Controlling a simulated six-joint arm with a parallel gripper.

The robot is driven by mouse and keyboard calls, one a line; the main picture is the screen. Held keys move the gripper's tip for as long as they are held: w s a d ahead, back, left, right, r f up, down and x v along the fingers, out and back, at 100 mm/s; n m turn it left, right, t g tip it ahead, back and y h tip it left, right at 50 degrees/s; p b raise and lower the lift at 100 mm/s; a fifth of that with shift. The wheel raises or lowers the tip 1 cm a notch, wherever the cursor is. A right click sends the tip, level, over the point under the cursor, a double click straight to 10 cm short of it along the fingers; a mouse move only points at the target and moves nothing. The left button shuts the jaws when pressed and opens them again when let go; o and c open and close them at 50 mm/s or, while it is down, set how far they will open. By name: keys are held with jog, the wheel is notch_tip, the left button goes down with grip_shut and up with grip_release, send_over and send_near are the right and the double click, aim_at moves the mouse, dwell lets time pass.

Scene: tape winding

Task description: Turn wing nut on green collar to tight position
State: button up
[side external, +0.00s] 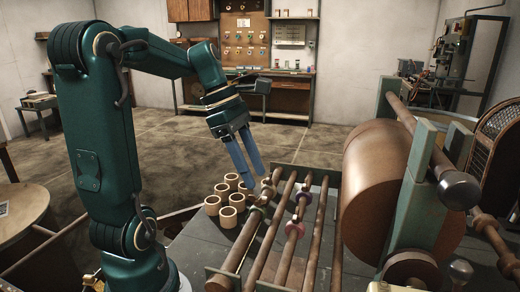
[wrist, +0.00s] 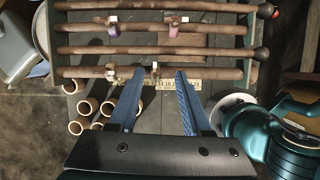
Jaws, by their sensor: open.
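My gripper (side external: 250,177) is open and empty, its two blue fingers pointing down above the rod rack. In the wrist view my gripper (wrist: 160,74) has its fingertips apart, one to each side of a collar with a small pale fitting (wrist: 155,70) on the nearest rod; I cannot tell how far above it they are. Another collar (wrist: 110,72) is on that rod to the left.
Several open tan tubes (side external: 228,217) stand beside the rack on the grey table. A large brown roll (side external: 375,190) on a green frame stands right of the rack. The parallel rods (side external: 288,245) leave narrow gaps. Space above the rack is clear.

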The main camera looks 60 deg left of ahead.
aim_at(258, 201)
jog(key=shift+n, duration=0.4)
jog(key=shift+w+a+f, duration=0.1)
jog(key=shift+w+f, duration=0.1)
jog(key=shift+f, duration=1.15)
jog(key=shift+w+a+f, duration=0.1)
jog(key=shift+w+f, duration=0.1)
jog(key=shift+f, duration=1.15)
grip_shut()
